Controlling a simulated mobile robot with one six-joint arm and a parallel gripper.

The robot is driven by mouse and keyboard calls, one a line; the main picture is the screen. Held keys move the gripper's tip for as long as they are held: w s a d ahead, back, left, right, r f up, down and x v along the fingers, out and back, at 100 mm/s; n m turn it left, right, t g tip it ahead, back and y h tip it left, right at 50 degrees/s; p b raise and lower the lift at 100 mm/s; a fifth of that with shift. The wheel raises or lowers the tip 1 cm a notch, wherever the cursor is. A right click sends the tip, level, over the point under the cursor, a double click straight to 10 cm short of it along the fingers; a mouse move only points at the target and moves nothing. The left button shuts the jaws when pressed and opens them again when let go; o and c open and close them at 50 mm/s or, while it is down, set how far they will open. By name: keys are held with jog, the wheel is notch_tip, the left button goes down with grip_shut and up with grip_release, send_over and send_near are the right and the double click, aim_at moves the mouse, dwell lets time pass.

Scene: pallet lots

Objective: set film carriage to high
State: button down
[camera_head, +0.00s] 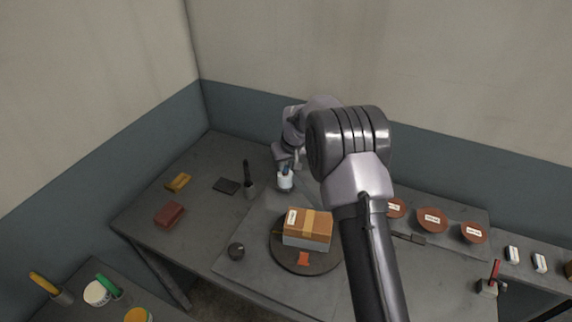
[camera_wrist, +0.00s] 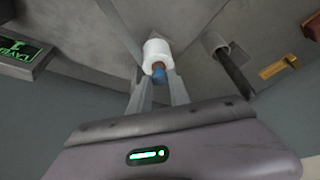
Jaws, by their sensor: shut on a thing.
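The film carriage appears as a white roll (camera_head: 285,183) with a blue part on top, standing behind the turntable. It also shows in the wrist view as a white cylinder (camera_wrist: 158,50) with a blue and brown end. My gripper (camera_head: 286,168) is above it, with its fingers (camera_wrist: 160,82) closed around the blue part. The exact contact is small and partly hidden. A grey turntable (camera_head: 283,258) bears a small pallet load of brown and grey boxes (camera_head: 308,224). No height marks for the carriage are readable.
A dark upright lever (camera_head: 247,174) stands close left of the roll. A dark red block (camera_head: 170,214), a yellow block (camera_head: 178,182) and a dark pad (camera_head: 226,186) lie on the left of the table. A green-lit display (camera_wrist: 22,52) shows in the wrist view. Reddish discs (camera_head: 432,220) lie at right.

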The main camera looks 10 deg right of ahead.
dwell(0.4)
notch_tip(320, 180, up, 5)
jog(key=shift+w+f+p, duration=0.1)
jog(key=shift+f+p, duration=0.05)
jog(key=shift+p, duration=1.1)
jog(key=c, duration=1.2)
grip_release()
jog(key=shift+c, duration=0.2)
jog(key=shift+f, duration=0.1)
